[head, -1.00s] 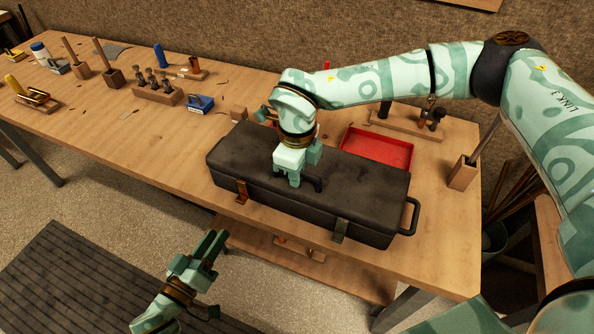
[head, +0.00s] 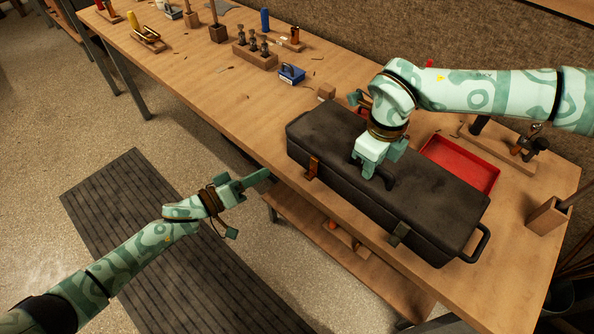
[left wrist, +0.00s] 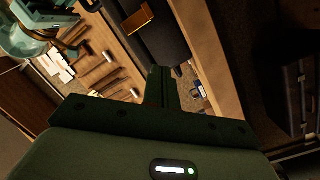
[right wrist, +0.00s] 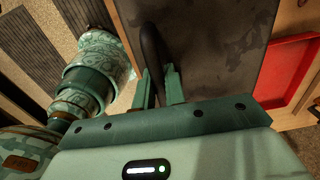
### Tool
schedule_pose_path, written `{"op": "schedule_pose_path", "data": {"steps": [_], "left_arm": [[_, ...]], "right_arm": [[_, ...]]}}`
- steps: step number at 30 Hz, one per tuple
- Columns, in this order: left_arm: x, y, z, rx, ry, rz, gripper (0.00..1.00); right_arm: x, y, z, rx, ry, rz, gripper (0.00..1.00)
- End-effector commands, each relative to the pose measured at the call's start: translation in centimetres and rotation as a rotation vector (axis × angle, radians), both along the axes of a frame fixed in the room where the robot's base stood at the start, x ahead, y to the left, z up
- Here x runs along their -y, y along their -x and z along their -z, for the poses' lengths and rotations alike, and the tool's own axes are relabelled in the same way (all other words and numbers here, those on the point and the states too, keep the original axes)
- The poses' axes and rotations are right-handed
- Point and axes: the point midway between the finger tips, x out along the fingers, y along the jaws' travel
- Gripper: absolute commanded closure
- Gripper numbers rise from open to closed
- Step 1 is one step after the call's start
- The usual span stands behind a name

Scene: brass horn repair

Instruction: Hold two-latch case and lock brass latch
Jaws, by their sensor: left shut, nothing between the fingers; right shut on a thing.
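The long black case (head: 430,190) lies closed on the workbench. Its brass latch (head: 313,167) is on the front face near the left end; a dull grey latch (head: 399,233) is near the right end. I cannot tell whether either is fastened. My right gripper (head: 371,175) is shut on the lid's dark handle (right wrist: 152,50), and its fingers hide part of it. My left gripper (head: 268,176) is shut and empty, left of the brass latch and apart from it, by the bench's front edge. The left wrist view shows the brass latch (left wrist: 138,18) beyond the fingertips.
A red tray (head: 462,165) lies behind the case. A blue block-like thing (head: 291,74), a wooden tool rack (head: 255,55) and loose tools stand to the left. A lower shelf (head: 340,250) runs under the bench. The bench front left of the case is clear.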

Motion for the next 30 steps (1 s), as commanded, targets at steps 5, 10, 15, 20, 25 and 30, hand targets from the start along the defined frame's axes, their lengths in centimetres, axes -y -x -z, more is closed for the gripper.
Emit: {"op": "schedule_pose_path", "data": {"steps": [5,10,15,20,25,30], "left_arm": [[-3.4,0.1,2.0,-0.413,0.269,0.040,1.00],[-3.5,0.5,1.7,-0.594,0.439,0.060,1.00],[-3.4,0.6,1.6,-0.619,0.459,0.062,1.00],[-3.4,0.6,1.6,-0.618,0.458,0.062,1.00],[-2.6,0.1,1.6,-0.616,0.459,0.063,1.00],[-0.3,-1.4,1.5,-0.615,0.460,0.064,1.00]], "right_arm": [[0.0,-0.1,0.0,0.001,0.001,0.001,1.00],[0.0,0.0,0.0,0.001,0.001,0.001,1.00],[0.0,0.0,0.0,0.001,0.001,0.001,1.00],[0.0,0.0,0.0,-0.001,0.001,0.001,1.00],[0.0,0.0,0.0,-0.001,0.001,0.001,1.00],[0.0,0.0,0.0,-0.001,0.001,0.001,1.00]]}}
